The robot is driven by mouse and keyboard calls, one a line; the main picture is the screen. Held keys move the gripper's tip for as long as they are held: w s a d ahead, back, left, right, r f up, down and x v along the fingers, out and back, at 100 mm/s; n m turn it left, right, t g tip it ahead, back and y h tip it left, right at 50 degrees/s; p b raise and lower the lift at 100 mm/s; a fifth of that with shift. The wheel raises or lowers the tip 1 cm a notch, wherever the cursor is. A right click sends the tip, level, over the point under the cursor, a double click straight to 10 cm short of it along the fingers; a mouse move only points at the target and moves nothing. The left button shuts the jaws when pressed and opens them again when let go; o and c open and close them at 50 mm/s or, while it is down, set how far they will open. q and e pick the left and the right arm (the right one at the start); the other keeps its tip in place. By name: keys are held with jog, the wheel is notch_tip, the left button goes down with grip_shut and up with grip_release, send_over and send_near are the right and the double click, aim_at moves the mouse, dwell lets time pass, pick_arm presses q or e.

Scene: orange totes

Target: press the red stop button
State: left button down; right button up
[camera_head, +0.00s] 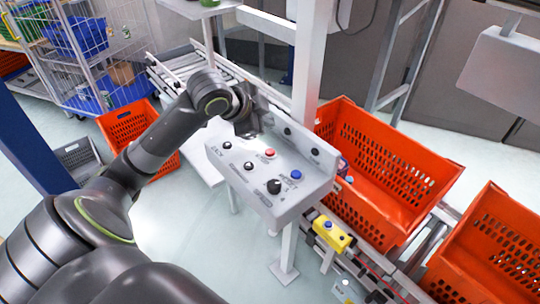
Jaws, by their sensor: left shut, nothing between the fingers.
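The red stop button (270,153) sits on the sloped face of a grey control panel (262,190), among several black knobs and a blue button (296,174). My left arm comes in from the left, and my left gripper (254,128) is just above and left of the red button at the panel's upper edge. The gripper is dark, shut and empty. It appears apart from the red button, though the exact gap cannot be told. My right gripper is not in view.
A white post (312,60) rises behind the panel. An orange tote (345,122) stands on the conveyor to the right, with another orange tote (465,262) at lower right. A yellow box with a blue button (332,233) is below the panel. A wire cage (90,50) stands at upper left.

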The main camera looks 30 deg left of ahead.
pick_arm(q)
jog(key=b, duration=0.5)
send_over(266, 153)
notch_tip(266, 153, down, 6)
jog(key=shift+f, duration=0.35)
dwell(0.6)
jog(key=shift+d, duration=0.1)
dwell(0.8)
jog(key=shift+f, duration=0.4)
jog(key=shift+f, duration=0.45)
dwell(0.5)
jog(key=shift+r, duration=0.1)
jog(key=shift+r+p, duration=0.8)
jog(key=shift+p, duration=0.05)
